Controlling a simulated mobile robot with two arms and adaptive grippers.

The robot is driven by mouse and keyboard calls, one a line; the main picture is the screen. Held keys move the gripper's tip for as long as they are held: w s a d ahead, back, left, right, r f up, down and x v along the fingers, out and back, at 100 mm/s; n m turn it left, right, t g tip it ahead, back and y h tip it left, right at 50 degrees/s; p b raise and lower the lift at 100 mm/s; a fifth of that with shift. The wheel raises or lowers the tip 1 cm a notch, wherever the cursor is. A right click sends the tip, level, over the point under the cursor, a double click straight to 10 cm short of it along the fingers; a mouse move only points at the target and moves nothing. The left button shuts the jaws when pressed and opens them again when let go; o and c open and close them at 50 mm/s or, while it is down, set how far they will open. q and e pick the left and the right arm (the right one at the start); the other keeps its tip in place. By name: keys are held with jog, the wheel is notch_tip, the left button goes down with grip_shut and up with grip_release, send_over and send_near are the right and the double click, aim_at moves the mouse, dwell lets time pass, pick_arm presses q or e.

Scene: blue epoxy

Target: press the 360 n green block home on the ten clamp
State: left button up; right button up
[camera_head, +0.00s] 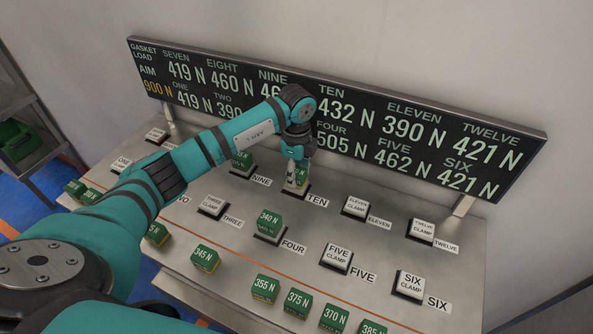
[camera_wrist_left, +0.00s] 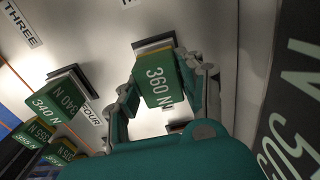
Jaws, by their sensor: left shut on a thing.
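The 360 N green block (camera_wrist_left: 160,84) is between the two fingers of my left gripper (camera_wrist_left: 168,92), which is shut on it. In the head view the left gripper (camera_head: 297,160) points down at the ten clamp, and the block (camera_head: 299,176) shows partly behind the fingers. The dark base of the ten clamp (camera_wrist_left: 152,44) shows just past the block in the wrist view, beside the TEN label (camera_head: 317,202). The block is at the clamp; whether it is fully seated I cannot tell. My right gripper is out of view.
A 340 N block (camera_head: 269,222) sits on the four clamp, and another green block (camera_head: 242,160) on the nine clamp. Free clamps include eleven (camera_head: 356,206) and five (camera_head: 337,257). Loose green blocks, such as 355 N (camera_head: 265,288), line the front. The load board (camera_head: 350,125) stands behind.

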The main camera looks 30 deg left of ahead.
pick_arm(q)
jog(key=shift+f+b, duration=0.45)
jog(key=shift+f, duration=0.2)
jog(key=o, duration=1.3)
